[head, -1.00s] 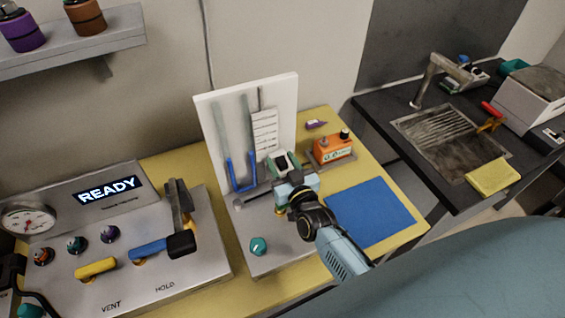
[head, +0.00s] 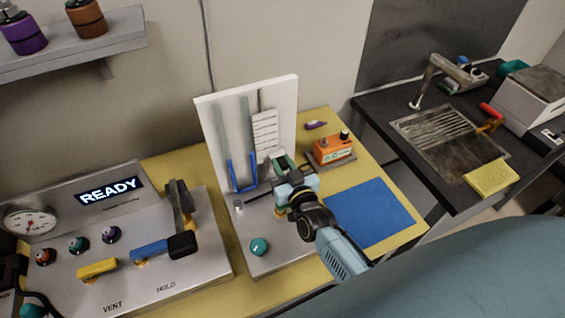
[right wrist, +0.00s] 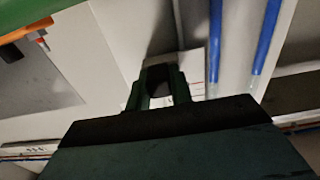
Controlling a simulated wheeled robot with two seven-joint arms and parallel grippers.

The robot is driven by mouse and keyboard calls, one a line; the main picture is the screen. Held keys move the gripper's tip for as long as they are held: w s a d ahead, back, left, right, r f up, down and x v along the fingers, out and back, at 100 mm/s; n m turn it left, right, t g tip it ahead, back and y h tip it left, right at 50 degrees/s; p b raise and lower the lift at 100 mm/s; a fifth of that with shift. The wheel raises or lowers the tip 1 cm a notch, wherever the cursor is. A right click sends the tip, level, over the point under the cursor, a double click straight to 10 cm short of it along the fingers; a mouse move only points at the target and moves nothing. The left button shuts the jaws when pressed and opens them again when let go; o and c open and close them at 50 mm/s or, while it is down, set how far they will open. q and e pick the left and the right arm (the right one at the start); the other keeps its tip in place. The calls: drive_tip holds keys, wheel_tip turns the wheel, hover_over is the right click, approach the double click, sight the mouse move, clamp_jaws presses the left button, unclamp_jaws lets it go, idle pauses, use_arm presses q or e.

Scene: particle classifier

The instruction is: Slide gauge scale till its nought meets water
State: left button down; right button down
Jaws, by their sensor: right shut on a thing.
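The white gauge scale (head: 265,134) with dark lines stands upright on a white backboard (head: 284,105), just right of the glass U-tube (head: 245,115). Blue water (head: 244,188) fills the tube's lower part, its right level a little higher than its left. My right gripper (head: 284,166) is at the scale's lower end, shut on a dark knob. In the right wrist view its green fingers flank the dark knob (right wrist: 158,85), with the pale scale behind and the blue columns (right wrist: 267,38) to the right. The nought mark is too small to read. My left gripper is not in view.
A silver console (head: 130,262) with a READY display, levers and knobs stands left. A teal knob (head: 259,246) is on the gauge base. An orange meter (head: 332,149) and blue mat (head: 369,212) lie right. A sink (head: 450,140) is further right.

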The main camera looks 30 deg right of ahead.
drive_tip(key=c, duration=1.2)
unclamp_jaws()
drive_tip(key=shift+c, duration=0.2)
drive_tip(key=shift+s, duration=0.1)
drive_tip(key=s, duration=1.3)
drive_tip(key=shift+s+a, duration=0.15)
drive_tip(key=shift+a, duration=0.25)
